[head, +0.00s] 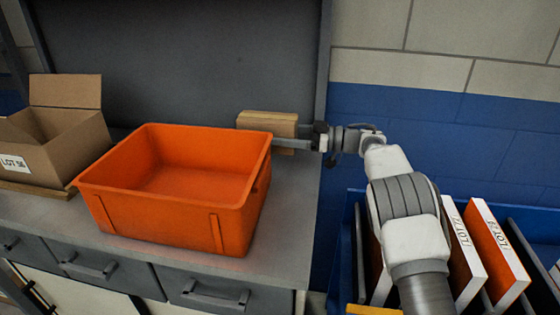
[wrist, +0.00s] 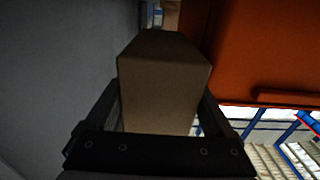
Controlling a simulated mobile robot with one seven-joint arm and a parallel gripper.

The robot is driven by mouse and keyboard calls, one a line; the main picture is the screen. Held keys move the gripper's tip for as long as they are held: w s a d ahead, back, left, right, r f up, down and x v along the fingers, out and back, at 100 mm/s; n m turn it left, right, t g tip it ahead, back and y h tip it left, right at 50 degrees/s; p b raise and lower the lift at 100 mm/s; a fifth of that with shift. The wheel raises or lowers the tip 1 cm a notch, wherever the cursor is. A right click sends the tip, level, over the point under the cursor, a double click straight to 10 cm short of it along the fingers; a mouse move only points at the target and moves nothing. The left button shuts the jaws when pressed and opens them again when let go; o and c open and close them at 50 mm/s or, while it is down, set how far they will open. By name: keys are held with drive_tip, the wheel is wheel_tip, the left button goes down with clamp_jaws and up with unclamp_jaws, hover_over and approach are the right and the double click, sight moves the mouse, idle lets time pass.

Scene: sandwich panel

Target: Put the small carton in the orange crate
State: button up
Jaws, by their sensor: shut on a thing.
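The small carton (head: 268,121) is a brown box behind the right rear corner of the orange crate (head: 160,218) in the head view. My gripper (head: 305,143) reaches it from the right and is shut on it. In the wrist view the carton (wrist: 160,90) sits between the two fingers of my gripper (wrist: 158,110). The crate's orange wall (wrist: 265,45) is close beside the carton there. The crate looks empty inside. The carton's lower part is partly hidden, so I cannot tell whether it touches the counter.
An open cardboard box (head: 70,145) labelled LOT 56 stands left of the crate on the grey counter (head: 285,215). A dark back panel (head: 190,55) rises behind. A blue bin (head: 345,240) with upright panels, white (head: 462,250) and orange (head: 495,250), stands at the right.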

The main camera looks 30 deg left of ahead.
drive_tip(key=shift+f+b, duration=0.65)
drive_tip(key=shift+f, duration=2.55)
drive_tip(key=shift+f, duration=0.15)
drive_tip(key=o, duration=1.2)
drive_tip(key=shift+o, duration=0.2)
drive_tip(key=shift+d, duration=0.1)
drive_tip(key=p+v, duration=0.1)
drive_tip(key=v, duration=1.1)
drive_tip(key=shift+p, duration=0.3)
